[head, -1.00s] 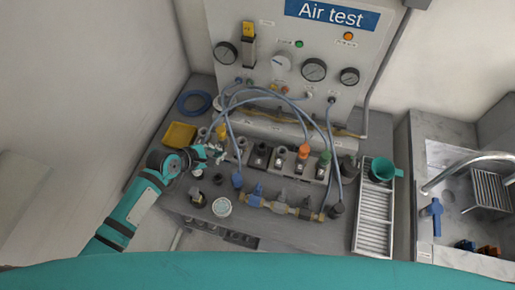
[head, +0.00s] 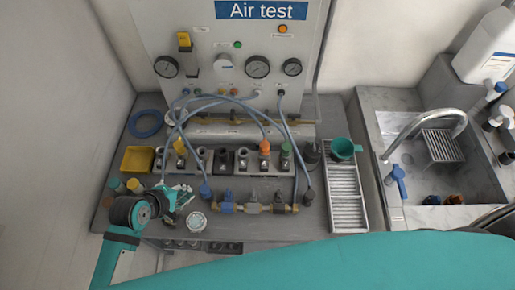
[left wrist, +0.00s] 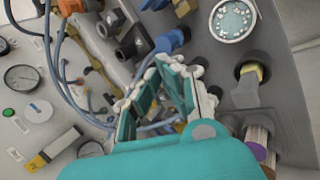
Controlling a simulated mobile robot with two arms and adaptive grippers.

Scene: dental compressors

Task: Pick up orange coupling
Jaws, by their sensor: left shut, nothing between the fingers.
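The orange coupling (head: 265,146) stands upright in the row of holder blocks at the middle of the bench, with a blue hose running to it. An orange part at the top edge of the left wrist view (left wrist: 69,6) looks like the same coupling, partly cut off. My left gripper (head: 182,196) is shut and empty over the front left of the bench, well to the left of the coupling and nearer the front. Its fingers (left wrist: 163,92) also show in the left wrist view. My right gripper is not in view.
A yellow coupling (head: 180,146) and a green one (head: 286,149) stand in the same row. Blue hoses arch above it. A white round dish (head: 196,221) and a brass manifold (head: 252,208) lie in front. A slatted tray (head: 345,200) and sink (head: 432,180) are at right.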

